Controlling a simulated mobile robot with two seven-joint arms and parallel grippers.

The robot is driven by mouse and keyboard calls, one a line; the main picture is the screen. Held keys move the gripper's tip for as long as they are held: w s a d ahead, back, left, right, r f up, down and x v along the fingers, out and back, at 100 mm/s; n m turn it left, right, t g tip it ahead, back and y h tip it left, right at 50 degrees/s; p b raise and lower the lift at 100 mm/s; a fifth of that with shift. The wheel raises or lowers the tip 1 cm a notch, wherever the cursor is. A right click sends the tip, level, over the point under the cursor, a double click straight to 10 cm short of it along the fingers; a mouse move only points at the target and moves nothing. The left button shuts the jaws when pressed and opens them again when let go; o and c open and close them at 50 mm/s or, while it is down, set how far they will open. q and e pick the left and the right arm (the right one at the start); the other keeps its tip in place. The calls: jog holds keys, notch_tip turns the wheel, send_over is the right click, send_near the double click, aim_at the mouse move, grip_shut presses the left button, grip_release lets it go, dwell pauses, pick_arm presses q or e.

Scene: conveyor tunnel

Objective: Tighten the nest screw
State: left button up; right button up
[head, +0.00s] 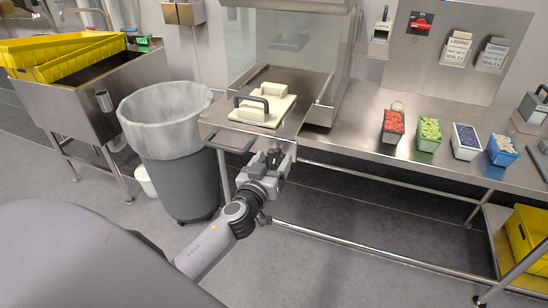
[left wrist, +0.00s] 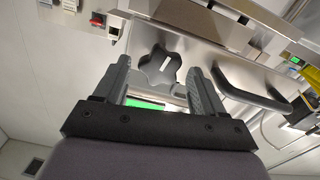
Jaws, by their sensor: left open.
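The nest screw is a black star-shaped knob (left wrist: 160,67) with a pale mark, seen from below in the left wrist view under a steel plate. My left gripper (left wrist: 156,82) is open, its two fingers on either side of the knob in the picture; I cannot tell if they touch it. In the head view my left gripper (head: 277,158) is under the front of the steel ledge (head: 222,116), which hides the knob there. A cream block (head: 262,110) with a dark handle lies on the ledge. My right gripper is in neither view.
A dark bar handle (head: 228,149) sticks out at the ledge's front left, close to my left gripper. A lined bin (head: 168,125) stands to the left. Several small filled tubs, one with red contents (head: 393,123), stand on the bench to the right. Floor in front is clear.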

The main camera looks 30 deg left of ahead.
pick_arm(q)
jog(key=shift+w+a, duration=0.2)
jog(key=shift+w, duration=0.5)
jog(key=shift+c, duration=0.3)
jog(key=c, duration=1)
